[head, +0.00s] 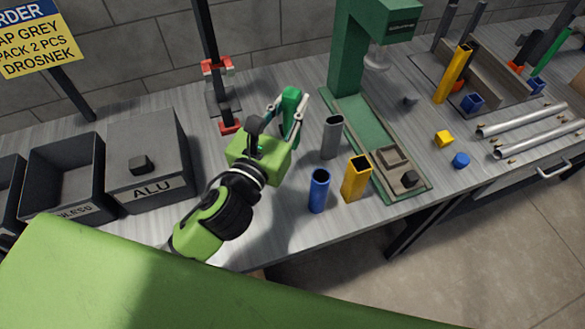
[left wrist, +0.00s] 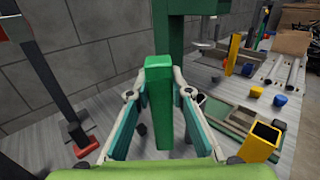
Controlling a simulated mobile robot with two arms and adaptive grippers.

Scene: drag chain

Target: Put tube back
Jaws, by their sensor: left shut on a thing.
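My left gripper (head: 288,102) is shut on a green square tube (head: 291,97) and holds it upright. In the left wrist view the tube (left wrist: 159,105) stands between the two fingers (left wrist: 162,72). Whether its lower end touches the table cannot be told. A grey round tube (head: 332,138) stands just right of the gripper. A blue round tube (head: 319,190) and a yellow square tube (head: 356,179) stand nearer the table's front edge. The yellow tube also shows in the left wrist view (left wrist: 261,142). My right gripper is not in view.
A green press (head: 346,70) stands behind and right of the tubes. A dark post with red parts (head: 217,68) stands at the back left. Grey bins, one marked ALU (head: 148,190), are on the left. Silver tubes (head: 522,121) and small coloured caps lie on the right.

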